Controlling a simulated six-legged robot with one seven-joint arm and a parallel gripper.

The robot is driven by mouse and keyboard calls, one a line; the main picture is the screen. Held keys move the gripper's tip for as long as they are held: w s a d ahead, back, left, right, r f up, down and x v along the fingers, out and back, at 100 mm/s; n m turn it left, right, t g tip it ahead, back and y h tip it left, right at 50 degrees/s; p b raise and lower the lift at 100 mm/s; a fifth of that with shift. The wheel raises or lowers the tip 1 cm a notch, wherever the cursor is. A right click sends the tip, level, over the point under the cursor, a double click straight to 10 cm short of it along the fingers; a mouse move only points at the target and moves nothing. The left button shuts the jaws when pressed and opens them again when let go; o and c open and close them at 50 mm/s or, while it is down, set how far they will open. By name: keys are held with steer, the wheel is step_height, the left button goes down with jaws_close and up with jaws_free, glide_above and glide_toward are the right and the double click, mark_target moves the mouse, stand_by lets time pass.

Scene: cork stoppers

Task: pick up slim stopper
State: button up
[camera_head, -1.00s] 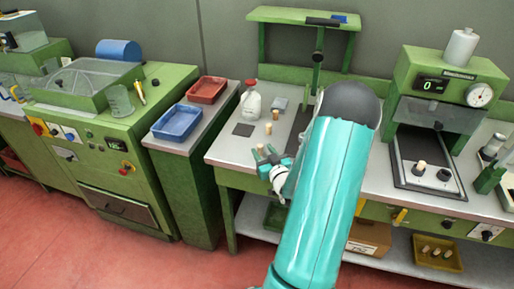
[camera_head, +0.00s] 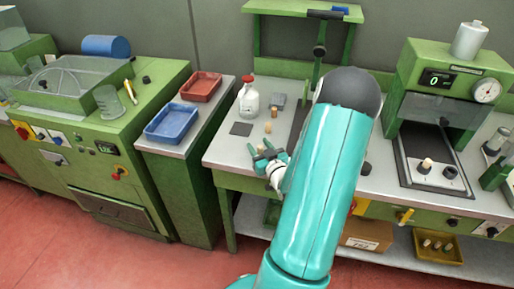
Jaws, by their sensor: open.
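My gripper (camera_head: 267,150) is open at the front edge of the grey bench top (camera_head: 228,158), its teal fingers spread and pointing toward the back. A small tan cork stopper (camera_head: 261,148) shows at or between the fingers; I cannot tell whether they touch it. Another upright cork stopper (camera_head: 268,127) stands just beyond the fingertips, and a cork-coloured piece (camera_head: 274,112) stands farther back. They are too small here to tell which is the slim one. My teal arm hides the bench to the right of the gripper.
A white bottle with a red cap (camera_head: 248,98), a dark square pad (camera_head: 241,129) and a small grey block (camera_head: 278,101) are on the bench. Blue (camera_head: 172,123) and red (camera_head: 201,86) trays lie left.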

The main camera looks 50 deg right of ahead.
steer(key=shift+s+d, duration=0.1)
steer(key=shift+s, duration=0.15)
steer(key=shift+w, duration=0.3)
steer(key=shift+s, duration=0.2)
steer(key=shift+w, duration=0.1)
jaws_close()
